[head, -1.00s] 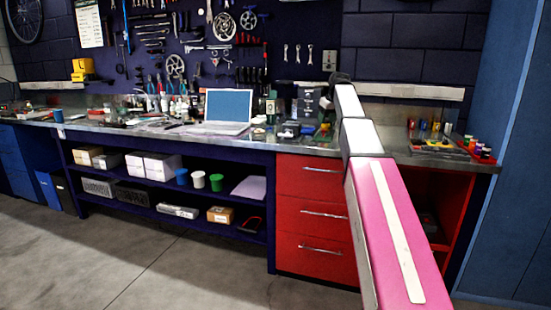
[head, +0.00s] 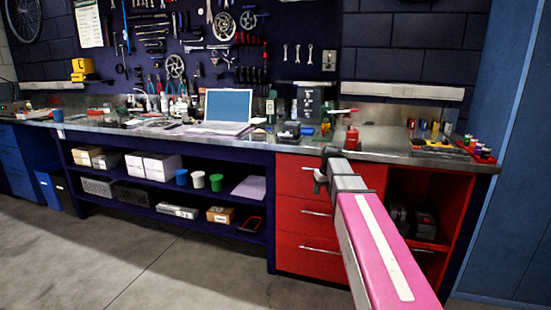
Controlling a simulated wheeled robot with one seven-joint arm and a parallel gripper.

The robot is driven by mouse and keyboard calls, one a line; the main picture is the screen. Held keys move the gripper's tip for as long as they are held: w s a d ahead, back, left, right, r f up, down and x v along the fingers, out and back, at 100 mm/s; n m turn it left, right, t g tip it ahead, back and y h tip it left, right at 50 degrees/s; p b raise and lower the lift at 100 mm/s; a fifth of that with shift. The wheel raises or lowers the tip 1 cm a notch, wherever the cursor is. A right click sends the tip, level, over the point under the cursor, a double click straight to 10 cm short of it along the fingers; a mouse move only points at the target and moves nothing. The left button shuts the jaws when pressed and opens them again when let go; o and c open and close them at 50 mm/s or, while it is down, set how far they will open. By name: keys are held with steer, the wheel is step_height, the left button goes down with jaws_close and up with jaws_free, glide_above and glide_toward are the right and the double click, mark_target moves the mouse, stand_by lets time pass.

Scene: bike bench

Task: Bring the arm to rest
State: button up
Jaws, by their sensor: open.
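My pink and white arm reaches in from the lower right of the head view. My gripper (head: 322,183) is at its far end, small and dark, in front of the red drawer cabinet (head: 300,240) and below the bench-top edge. It is open, and I see nothing between its fingers. Its fingertips are too small to make out clearly.
The metal bench top (head: 385,143) runs across the view. A red bottle (head: 352,138) stands on it just beyond my gripper. An open laptop (head: 226,110) is farther left. An open red compartment (head: 430,190) is right of my arm. The floor (head: 190,265) in front is clear.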

steer(key=s+a+f+m+g+h, duration=0.1)
steer(key=s+f+m+g, duration=0.1)
steer(key=s+f, duration=1.9)
steer(key=s, duration=0.3)
steer(key=shift+s+a+m, duration=0.2)
steer(key=shift+s+m, duration=0.1)
steer(key=shift+s, duration=0.1)
